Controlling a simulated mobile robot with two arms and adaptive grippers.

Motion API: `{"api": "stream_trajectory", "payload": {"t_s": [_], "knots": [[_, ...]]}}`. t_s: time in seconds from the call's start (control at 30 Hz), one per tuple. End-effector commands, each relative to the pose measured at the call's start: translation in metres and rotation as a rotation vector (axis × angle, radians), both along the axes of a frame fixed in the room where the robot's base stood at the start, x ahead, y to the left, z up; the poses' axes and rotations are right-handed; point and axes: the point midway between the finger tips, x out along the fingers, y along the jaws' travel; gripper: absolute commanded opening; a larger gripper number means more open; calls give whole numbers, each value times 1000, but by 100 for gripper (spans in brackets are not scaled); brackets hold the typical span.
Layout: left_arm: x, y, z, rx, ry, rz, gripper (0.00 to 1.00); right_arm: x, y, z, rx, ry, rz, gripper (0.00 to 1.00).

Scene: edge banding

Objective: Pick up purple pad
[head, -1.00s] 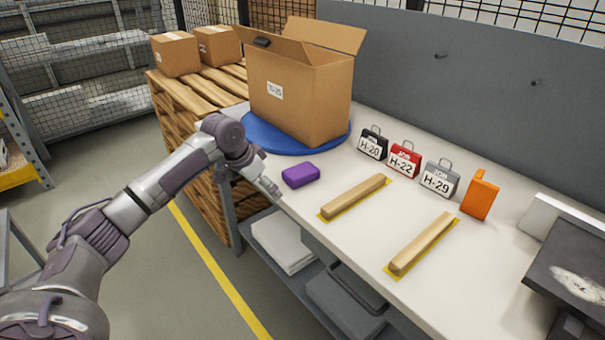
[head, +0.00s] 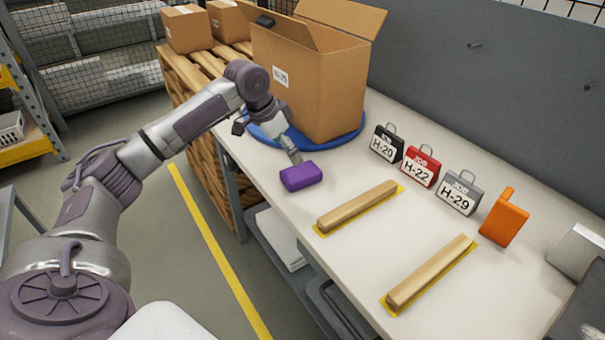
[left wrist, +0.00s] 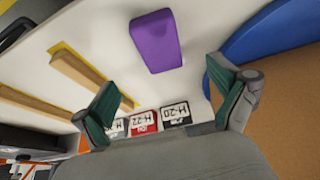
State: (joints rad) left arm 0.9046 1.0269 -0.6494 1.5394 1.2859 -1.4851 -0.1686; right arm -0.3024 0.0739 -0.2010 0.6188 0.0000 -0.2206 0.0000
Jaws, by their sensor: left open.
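The purple pad (head: 301,177) lies on the white workbench near its left edge, in front of the blue turntable. My left gripper (head: 292,148) is just behind the pad in the head view, beside the large cardboard box; its fingers are partly hard to make out there. In the left wrist view the two green-lined fingers (left wrist: 168,95) are wide apart, with nothing between them. The purple pad (left wrist: 157,41) shows beyond the fingertips, between their directions. My right gripper is not in view.
The open cardboard box (head: 315,85) stands on the blue turntable (head: 350,136). Two wooden strips (head: 357,207) lie on yellow-marked spots to the right. Black, red and grey job tags (head: 421,167) and an orange object (head: 504,217) stand along the back. The bench between the pad and tags is clear.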

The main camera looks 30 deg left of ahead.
Motion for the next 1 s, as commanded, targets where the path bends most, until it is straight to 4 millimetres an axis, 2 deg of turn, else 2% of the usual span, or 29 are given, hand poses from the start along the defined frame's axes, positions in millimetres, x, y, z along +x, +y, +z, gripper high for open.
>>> {"api": "stream_trajectory", "payload": {"t_s": [0.07,0.17,0.37,0.5,0.63,0.77,1.0], "knots": [[5,-4,-14,-2,2,0,97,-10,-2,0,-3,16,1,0],[9,-6,-25,-1,1,1,97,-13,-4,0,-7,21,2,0],[14,-8,-38,-1,1,1,97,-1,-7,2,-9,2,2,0],[21,-12,-57,-2,3,-1,97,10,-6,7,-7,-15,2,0],[27,-15,-73,-1,1,1,97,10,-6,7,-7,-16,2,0],[29,-16,-80,0,0,0,97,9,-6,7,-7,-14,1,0],[29,-16,-80,0,0,0,97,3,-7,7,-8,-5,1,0]]}}
